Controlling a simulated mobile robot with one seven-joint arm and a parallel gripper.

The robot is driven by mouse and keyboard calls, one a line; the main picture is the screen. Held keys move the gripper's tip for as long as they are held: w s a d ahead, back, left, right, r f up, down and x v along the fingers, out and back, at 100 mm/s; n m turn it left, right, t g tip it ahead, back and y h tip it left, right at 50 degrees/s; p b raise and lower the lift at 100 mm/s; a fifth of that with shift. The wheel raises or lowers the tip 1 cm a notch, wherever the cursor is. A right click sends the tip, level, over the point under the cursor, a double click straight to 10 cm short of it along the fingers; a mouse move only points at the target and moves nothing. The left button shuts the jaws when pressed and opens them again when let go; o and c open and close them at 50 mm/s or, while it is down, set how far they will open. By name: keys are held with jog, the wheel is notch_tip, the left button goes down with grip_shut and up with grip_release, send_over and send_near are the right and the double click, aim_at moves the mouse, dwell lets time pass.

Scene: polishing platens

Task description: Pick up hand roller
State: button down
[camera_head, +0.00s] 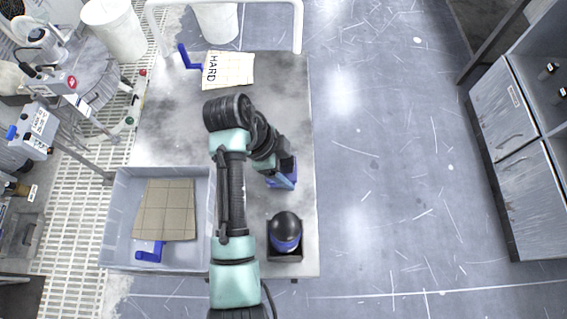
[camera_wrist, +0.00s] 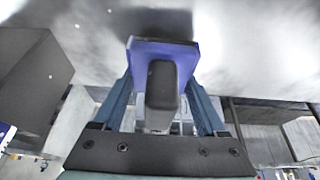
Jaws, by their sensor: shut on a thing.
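The hand roller shows in the wrist view as a blue body (camera_wrist: 135,52) with a dark grey handle (camera_wrist: 162,82). My gripper (camera_wrist: 160,88) has one finger on each side of it and is shut on it. In the head view my gripper (camera_head: 284,180) is over the right side of the grey table (camera_head: 180,125), with a bit of blue showing there. A dark shadow lies on the table beside the roller in the wrist view; I cannot tell whether the roller touches the table. My arm hides much of it in the head view.
A black-topped blue item (camera_head: 286,232) sits in a dark holder near the table's front right. A grey bin (camera_head: 112,220) holds a tan gridded pad with a blue handle. A pad marked HARD (camera_head: 229,70) lies at the back. Open floor lies to the right.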

notch_tip(320, 180, up, 10)
jog(key=p, duration=0.2)
jog(key=shift+p, duration=0.4)
